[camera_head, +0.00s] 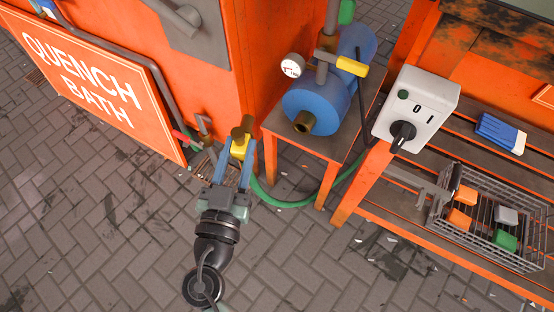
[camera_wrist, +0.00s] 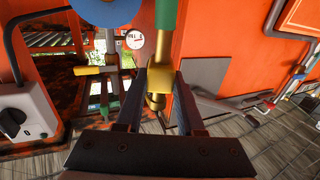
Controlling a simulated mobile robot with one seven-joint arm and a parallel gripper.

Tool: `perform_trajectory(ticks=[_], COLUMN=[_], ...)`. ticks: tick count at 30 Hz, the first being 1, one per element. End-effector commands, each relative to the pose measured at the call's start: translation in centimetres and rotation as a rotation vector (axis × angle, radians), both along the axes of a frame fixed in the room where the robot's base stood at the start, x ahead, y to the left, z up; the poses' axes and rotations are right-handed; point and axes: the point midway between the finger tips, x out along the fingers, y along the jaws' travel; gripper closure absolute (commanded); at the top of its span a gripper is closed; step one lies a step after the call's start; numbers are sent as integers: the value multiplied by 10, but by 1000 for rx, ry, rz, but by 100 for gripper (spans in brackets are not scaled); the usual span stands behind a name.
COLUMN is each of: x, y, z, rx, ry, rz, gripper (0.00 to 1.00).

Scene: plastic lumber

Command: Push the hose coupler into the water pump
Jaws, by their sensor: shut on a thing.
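The hose coupler (camera_head: 239,146) is a yellow and brass piece with a green hose (camera_head: 290,203) trailing from it in the head view. My gripper (camera_head: 237,160) is shut on it and holds it in front of the orange cabinet's corner. The coupler also shows between my fingers in the wrist view (camera_wrist: 157,100). The blue water pump (camera_head: 322,95) stands on a small table to the right, with a brass port (camera_head: 304,122) facing the front. The coupler is left of this port and apart from it. The fingers partly hide the coupler.
The orange cabinet (camera_head: 190,90) with a quench bath sign (camera_head: 85,80) is at the left. A white switch box (camera_head: 416,108) and a wire basket (camera_head: 490,218) are on the orange bench at the right. Paved floor is open in front.

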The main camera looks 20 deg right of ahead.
Motion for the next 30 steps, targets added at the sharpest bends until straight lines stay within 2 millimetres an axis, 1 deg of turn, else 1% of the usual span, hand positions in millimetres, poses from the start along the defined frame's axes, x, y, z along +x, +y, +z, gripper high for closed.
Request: perform_trajectory(ticks=[1, 3, 6, 9, 12, 18, 30], x=[2, 2, 1, 0, -2, -4, -5], y=[-10, -23, -39, -52, -60, -67, -66], z=[-27, -42, -61, -76, -87, -92, -92], rx=[1, 5, 13, 21, 30, 37, 38], ry=[-5, -2, 5, 16, 25, 38, 37], rz=[-47, -110, -191, -257, -303, -343, -343], gripper=[100, 100, 100, 100, 100, 100, 100])
